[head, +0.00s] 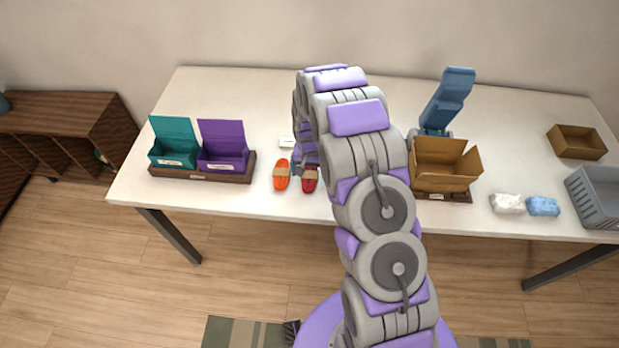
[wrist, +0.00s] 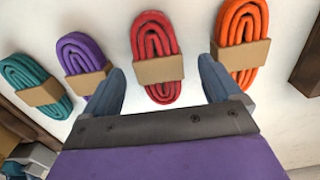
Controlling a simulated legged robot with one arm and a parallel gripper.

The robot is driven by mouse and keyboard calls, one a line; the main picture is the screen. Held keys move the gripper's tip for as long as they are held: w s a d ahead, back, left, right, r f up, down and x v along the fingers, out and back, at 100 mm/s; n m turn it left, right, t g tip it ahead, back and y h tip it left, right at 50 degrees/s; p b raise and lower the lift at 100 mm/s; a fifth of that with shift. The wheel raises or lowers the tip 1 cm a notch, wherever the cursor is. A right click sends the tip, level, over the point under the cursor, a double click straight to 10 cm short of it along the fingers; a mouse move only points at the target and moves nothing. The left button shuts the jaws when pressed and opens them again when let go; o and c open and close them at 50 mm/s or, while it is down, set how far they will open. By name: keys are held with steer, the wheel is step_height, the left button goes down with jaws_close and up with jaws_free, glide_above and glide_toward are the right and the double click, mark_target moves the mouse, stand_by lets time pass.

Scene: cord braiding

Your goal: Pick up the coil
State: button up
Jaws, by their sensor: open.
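Several flat cord coils, each with a cardboard band, lie in a row on the white table. The wrist view shows a teal coil (wrist: 25,72), a purple coil (wrist: 78,50), a red coil (wrist: 155,32) and an orange coil (wrist: 240,18). My gripper (wrist: 162,68) is open and empty, its two fingers pointing at the red coil, one toward each side of it. Whether it touches the table is unclear. In the head view the orange coil (head: 282,178) and red coil (head: 310,182) show left of my arm; the teal and purple coils are hidden behind it.
On the table (head: 250,90), a teal box (head: 173,150) and a purple box (head: 223,150) with raised lids stand left. An open cardboard box (head: 443,170), a blue stand (head: 447,100), white and blue bundles (head: 525,205), a brown tray (head: 577,143) and a grey crate (head: 600,198) are right.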

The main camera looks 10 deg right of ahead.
step_height(320, 180, down, 2)
steer(key=shift+f, duration=0.1)
steer(key=shift+c, duration=0.4)
steer(key=c, duration=1.2)
steer(key=shift+o, duration=0.2)
steer(key=shift+r, duration=0.25)
